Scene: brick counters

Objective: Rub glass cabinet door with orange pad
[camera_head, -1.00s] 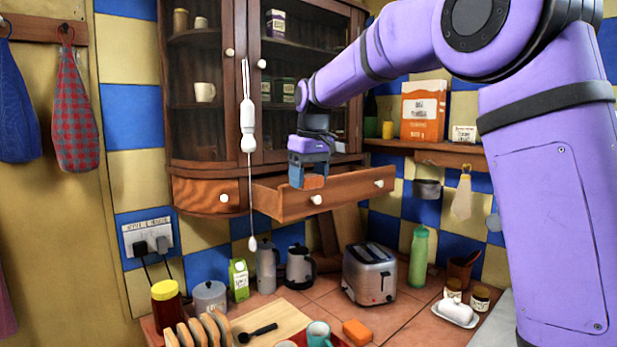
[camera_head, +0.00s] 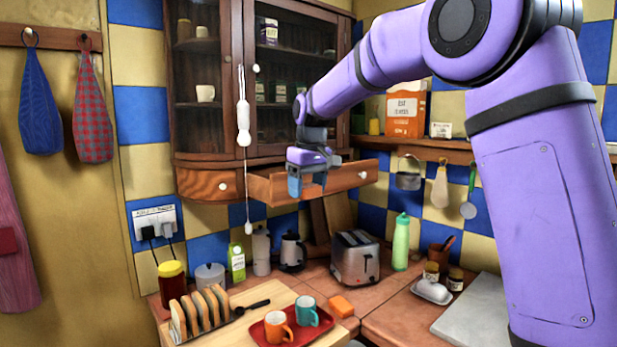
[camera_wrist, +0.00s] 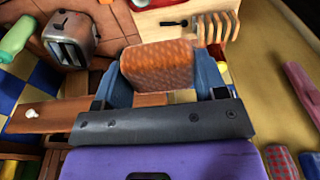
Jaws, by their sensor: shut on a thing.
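The wooden wall cabinet has dark glass doors, the left glass door (camera_head: 203,120) and the right glass door (camera_head: 283,50), both closed. My gripper (camera_head: 307,184) is in front of the pulled-out drawer (camera_head: 345,180) below the cabinet, apart from the glass. In the wrist view my gripper (camera_wrist: 165,85) is shut on an orange textured pad (camera_wrist: 158,64), held between its two blue fingers. In the head view the pad is mostly hidden by the gripper.
A white pull cord (camera_head: 243,120) hangs before the cabinet. Another orange block (camera_head: 341,306) lies beside a red tray (camera_head: 258,336) with two mugs.

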